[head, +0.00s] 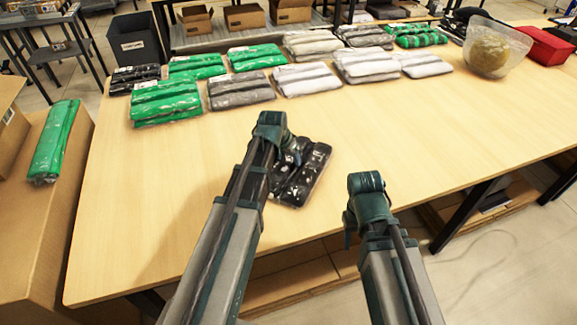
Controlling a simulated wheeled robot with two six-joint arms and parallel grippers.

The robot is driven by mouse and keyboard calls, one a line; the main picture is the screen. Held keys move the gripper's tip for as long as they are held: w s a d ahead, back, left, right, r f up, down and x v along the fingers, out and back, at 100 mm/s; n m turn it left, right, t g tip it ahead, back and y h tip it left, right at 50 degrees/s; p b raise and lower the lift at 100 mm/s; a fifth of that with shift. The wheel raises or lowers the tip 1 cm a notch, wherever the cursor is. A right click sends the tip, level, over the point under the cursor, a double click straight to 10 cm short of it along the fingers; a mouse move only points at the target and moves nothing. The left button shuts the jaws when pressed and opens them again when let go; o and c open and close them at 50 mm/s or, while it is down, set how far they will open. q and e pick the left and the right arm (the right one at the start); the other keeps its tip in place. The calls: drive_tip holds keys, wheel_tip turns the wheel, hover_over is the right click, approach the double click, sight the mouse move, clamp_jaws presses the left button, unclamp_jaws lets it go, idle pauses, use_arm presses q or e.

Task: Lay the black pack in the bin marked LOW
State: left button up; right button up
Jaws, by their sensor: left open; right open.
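A black pack (309,170) in clear wrap lies on the near middle of the table. Its left part is hidden behind my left gripper (272,130) and arm, which reach over it. My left gripper is open; its fingertips are hard to make out, and I cannot tell whether it touches the pack. My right gripper (366,190) is open and empty near the table's front edge, right of the pack. Another black pack (134,78) lies at the table's back left. A dark bin (134,38) with a white label stands beyond it; the label is too small to read.
Green (166,100), grey (240,90) and white (306,78) packs line the table's back. A clear bowl (492,47) and red box (545,46) stand at the far right. A green pack (55,140) lies on a carton at left. The table's left front is clear.

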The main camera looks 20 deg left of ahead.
use_arm(q)
clamp_jaws()
drive_tip(key=shift+r, duration=0.1)
use_arm(e)
drive_tip(key=shift+r, duration=0.15)
